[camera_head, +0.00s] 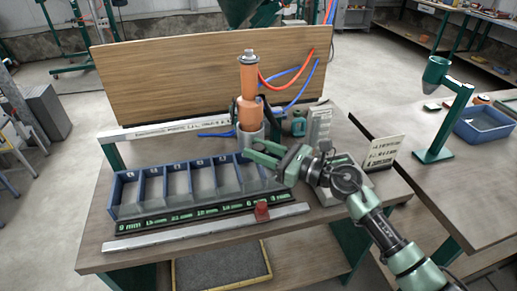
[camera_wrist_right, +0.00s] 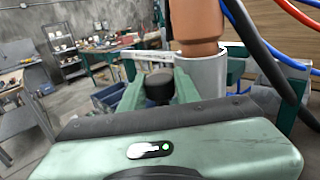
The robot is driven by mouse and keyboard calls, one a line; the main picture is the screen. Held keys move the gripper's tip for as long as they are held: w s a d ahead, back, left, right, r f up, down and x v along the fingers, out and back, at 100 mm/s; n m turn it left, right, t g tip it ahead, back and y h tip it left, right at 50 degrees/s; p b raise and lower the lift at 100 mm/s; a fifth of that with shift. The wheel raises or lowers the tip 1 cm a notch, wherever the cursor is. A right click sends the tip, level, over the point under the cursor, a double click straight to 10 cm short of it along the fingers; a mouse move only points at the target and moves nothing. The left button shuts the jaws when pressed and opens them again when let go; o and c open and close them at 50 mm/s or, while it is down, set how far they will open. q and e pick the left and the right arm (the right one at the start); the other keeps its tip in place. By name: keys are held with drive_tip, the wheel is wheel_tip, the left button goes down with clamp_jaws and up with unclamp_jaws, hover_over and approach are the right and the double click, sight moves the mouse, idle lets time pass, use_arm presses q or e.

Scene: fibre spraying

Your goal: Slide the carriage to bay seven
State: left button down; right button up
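My right gripper (camera_head: 263,152) is above the right end of the bins, beside the grey holder of an orange cylinder and away from the red block. In the wrist view its fingers (camera_wrist_right: 158,92) stand apart, with a dark round knob between them. My left gripper is not in view.
The orange cylinder (camera_head: 249,78) stands upright in its grey holder, with red and blue hoses behind it. A wooden panel (camera_head: 165,80) closes the back. A lettered card (camera_head: 384,150) stands at right. A green stand (camera_head: 445,125) and blue tub (camera_head: 484,125) are farther right.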

clamp_jaws()
idle(1.2)
